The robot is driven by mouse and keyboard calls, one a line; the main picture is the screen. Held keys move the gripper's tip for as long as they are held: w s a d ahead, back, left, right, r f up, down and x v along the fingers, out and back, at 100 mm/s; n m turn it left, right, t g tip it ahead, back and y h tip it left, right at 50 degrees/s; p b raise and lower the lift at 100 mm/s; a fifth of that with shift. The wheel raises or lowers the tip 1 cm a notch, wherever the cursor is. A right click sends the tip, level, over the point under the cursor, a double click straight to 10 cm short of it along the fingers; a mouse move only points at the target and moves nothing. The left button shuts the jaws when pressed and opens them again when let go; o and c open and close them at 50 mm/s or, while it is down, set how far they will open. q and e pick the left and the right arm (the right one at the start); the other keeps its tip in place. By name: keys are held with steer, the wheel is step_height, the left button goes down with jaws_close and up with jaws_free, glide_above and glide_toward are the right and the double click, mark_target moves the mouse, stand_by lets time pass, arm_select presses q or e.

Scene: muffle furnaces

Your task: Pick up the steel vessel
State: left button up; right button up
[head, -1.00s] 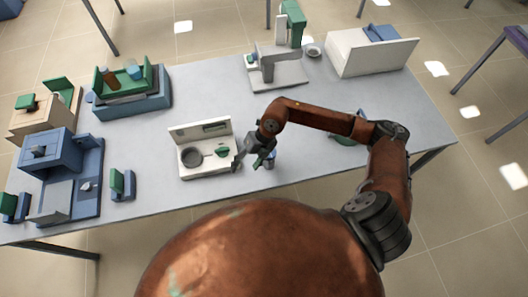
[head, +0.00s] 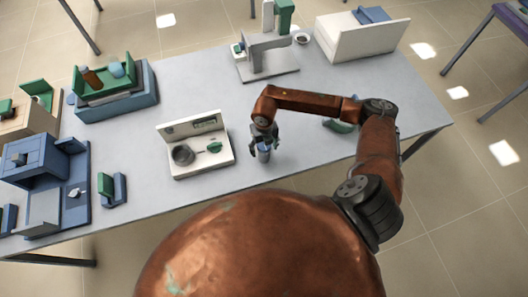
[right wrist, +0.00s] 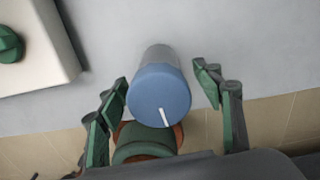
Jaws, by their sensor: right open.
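A small cylinder with a grey metallic body and a blue top (head: 264,155), which I take as the steel vessel, stands upright near the table's front edge. In the right wrist view the vessel (right wrist: 160,95) sits between my fingers, with a white mark on its blue top. My right gripper (head: 265,145) is open and points down at it. In the right wrist view the gripper (right wrist: 163,84) has one finger on each side, with visible gaps to the vessel. The fingers partly hide the vessel in the head view. My left gripper is not in view.
A white instrument (head: 207,160) with a round dark dish and green knob stands just left of the vessel. A green object (head: 340,126) lies to the right, partly behind my arm. Blue furnace-like units (head: 40,175) fill the left side. The table middle (head: 200,95) is clear.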

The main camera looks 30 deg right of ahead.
steer(key=shift+f, duration=1.35)
steer(key=shift+a+r, duration=0.1)
jaws_close()
